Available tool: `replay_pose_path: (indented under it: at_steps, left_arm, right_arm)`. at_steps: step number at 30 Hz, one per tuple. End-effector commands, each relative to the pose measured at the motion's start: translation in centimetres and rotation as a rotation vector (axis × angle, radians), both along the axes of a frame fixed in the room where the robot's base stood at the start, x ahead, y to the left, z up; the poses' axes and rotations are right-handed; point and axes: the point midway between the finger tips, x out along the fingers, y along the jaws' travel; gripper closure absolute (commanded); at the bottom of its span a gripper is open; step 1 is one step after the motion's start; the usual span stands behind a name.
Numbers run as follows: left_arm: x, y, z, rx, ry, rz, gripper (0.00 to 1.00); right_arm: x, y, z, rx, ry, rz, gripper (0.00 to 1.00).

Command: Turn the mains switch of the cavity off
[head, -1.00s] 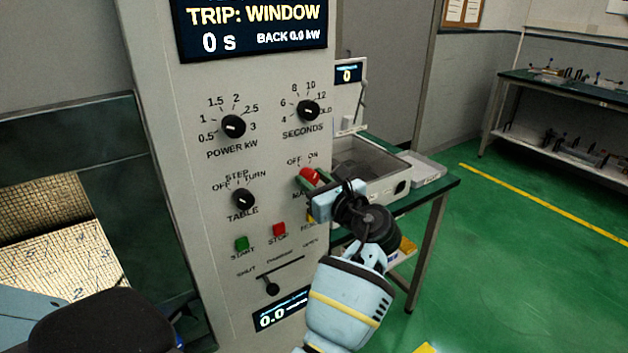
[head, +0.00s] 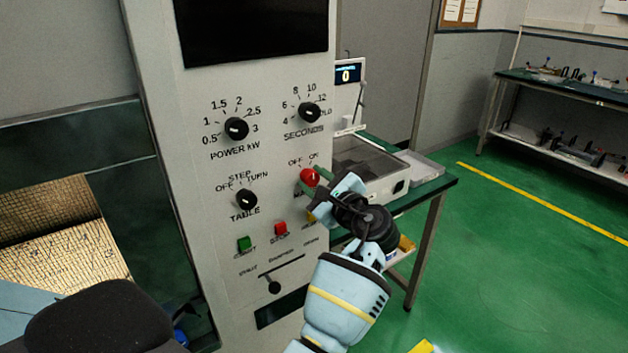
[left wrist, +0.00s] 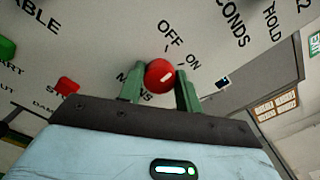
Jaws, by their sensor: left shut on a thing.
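The mains switch (head: 309,176) is a red round knob on the right side of the grey panel, below the OFF and ON labels. My left gripper (head: 320,184) is at it, its arm coming up from below. In the left wrist view the red knob (left wrist: 159,73) sits between the two green fingers, which are shut on its sides. A white mark shows on its face; I cannot tell for certain which label it points to. The top display (head: 250,30) and the lower display (head: 282,307) are dark. My right gripper is not in view.
The power knob (head: 236,128), seconds knob (head: 308,112) and table knob (head: 246,199) are on the same panel. A green start button (head: 244,244) and red stop button (head: 281,228) sit below. A bench (head: 431,190) with a clear-lidded box stands behind my arm.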

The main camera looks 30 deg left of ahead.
Motion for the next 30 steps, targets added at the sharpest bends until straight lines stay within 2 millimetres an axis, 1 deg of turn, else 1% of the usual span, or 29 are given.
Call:
replay_pose_path:
  at_steps: [6,15,21,30]
  left_arm:
    - [-0.03,0.10,-0.01,-0.074,-0.183,0.001,0.89]
    - [-0.05,0.13,-0.09,-0.153,-0.375,0.001,0.89]
    - [-0.07,0.12,-0.07,-0.183,-0.447,0.001,0.89]
    - [-0.07,0.12,0.00,-0.199,-0.487,0.000,0.89]
  right_arm:
    - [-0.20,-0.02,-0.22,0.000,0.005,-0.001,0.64]
    - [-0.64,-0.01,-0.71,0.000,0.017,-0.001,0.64]
    - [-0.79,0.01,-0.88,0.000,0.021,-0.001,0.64]
    - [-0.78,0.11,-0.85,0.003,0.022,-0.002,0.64]
